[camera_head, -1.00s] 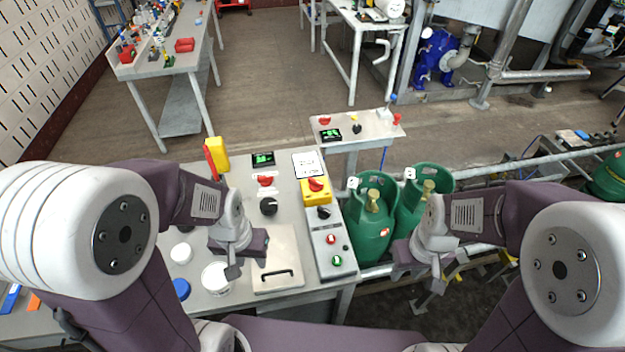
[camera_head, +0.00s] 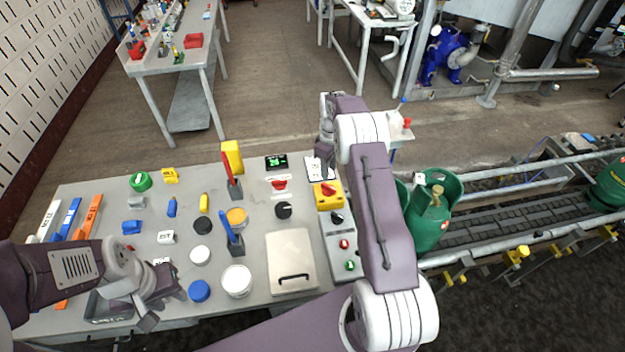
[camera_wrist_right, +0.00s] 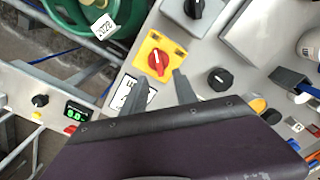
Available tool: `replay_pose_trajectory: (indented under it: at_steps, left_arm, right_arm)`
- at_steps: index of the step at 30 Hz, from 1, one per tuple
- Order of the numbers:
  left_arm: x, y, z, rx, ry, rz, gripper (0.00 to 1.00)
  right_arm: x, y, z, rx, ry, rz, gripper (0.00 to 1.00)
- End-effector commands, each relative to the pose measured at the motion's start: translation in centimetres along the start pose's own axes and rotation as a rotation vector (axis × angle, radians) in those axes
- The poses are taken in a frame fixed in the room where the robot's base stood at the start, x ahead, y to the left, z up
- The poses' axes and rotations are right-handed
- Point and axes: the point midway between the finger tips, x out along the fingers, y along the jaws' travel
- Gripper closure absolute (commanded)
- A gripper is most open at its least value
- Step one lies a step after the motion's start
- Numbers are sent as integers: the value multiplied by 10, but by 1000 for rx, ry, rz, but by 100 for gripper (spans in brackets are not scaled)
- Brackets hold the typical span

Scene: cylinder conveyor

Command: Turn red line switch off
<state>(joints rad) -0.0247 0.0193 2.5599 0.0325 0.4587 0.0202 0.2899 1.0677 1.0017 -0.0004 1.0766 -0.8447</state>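A red rotary switch (camera_head: 327,189) sits on a yellow box at the right side of the grey table. It also shows in the right wrist view (camera_wrist_right: 157,61), with a white mark across its knob. My right gripper (camera_wrist_right: 162,77) is open and empty, with its two fingers pointing toward the switch and apart from it. In the head view my right gripper (camera_head: 321,163) is just behind the yellow box and partly hidden by its own arm. My left gripper (camera_head: 160,302) is over the table's front left; its opening is unclear.
Another red knob (camera_head: 279,184), a black knob (camera_head: 284,210) and a red lever (camera_head: 227,172) stand left of the switch. A panel with red and green buttons (camera_head: 347,250) lies in front. A green cylinder (camera_head: 428,225) stands on the conveyor at right.

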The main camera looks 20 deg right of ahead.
Motion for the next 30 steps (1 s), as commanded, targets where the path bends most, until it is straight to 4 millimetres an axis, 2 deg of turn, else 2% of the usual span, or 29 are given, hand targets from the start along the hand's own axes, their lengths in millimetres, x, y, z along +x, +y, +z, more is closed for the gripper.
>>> replay_pose_trajectory:
  at_steps: [5,15,18,28,30]
  left_arm:
    - [-3,0,0,0,0,0,64]
    - [-21,0,-2,0,0,0,64]
    - [-23,0,-2,0,0,0,64]
    - [-23,0,-2,0,0,0,64]
    - [-23,0,-2,0,0,0,64]
  right_arm:
    - [4,2,2,6,1,1,65]
    - [69,1,2,6,0,0,65]
    - [81,2,1,6,2,2,65]
    - [89,2,0,5,4,3,65]
    - [88,2,0,5,3,3,85]
